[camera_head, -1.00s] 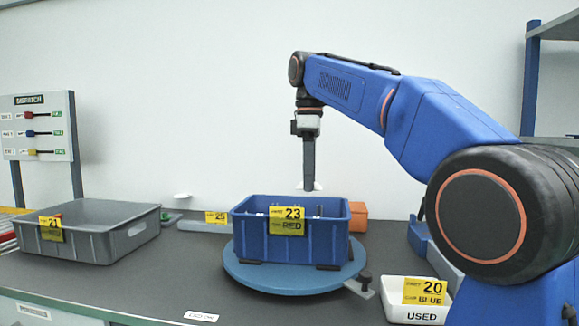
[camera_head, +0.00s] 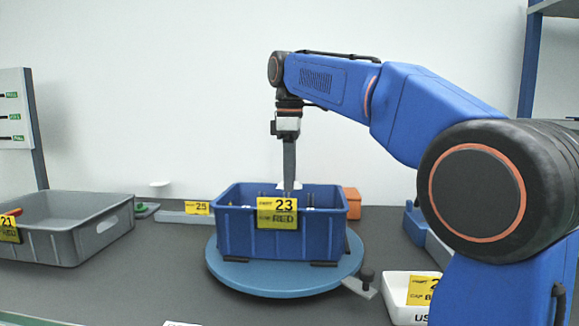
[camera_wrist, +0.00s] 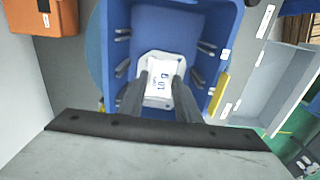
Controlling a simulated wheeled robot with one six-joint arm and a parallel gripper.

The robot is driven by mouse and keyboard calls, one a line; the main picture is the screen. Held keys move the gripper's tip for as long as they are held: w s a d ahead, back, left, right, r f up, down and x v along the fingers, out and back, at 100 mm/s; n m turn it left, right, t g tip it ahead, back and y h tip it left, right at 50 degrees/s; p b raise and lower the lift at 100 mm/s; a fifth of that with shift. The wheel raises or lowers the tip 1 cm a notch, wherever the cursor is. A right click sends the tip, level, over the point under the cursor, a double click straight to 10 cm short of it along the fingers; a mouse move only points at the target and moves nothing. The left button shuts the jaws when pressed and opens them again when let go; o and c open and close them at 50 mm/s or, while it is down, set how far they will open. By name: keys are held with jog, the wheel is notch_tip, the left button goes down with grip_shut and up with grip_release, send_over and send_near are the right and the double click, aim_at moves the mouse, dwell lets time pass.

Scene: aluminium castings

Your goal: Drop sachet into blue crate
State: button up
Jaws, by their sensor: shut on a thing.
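The blue crate (camera_head: 237,235) stands on a round blue turntable (camera_head: 270,278) and carries a yellow label reading 23 RED. In the wrist view its wall (camera_wrist: 222,28) surrounds the gripper's fingers. My gripper (camera_head: 289,184) points straight down over the crate's opening. It is shut on the white sachet (camera_wrist: 160,72), which sits between the two dark fingertips in the wrist view. In the head view only a little of the sachet shows at the crate's rim level. Its underside, and whether it touches the crate's floor, cannot be seen.
A grey tray (camera_head: 70,240) stands at the left. Behind the crate are an orange block (camera_head: 352,202) and a grey strip labelled 25 (camera_head: 180,218). A white USED bin (camera_head: 405,297) is at the right front. Dark pegs (camera_wrist: 124,68) line the crate's inner sides.

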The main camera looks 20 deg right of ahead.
jog(key=shift+f, duration=0.45)
jog(key=o, duration=1.1)
jog(key=shift+r, duration=0.1)
notch_tip(320, 180, up, 7)
jog(key=shift+r, duration=0.1)
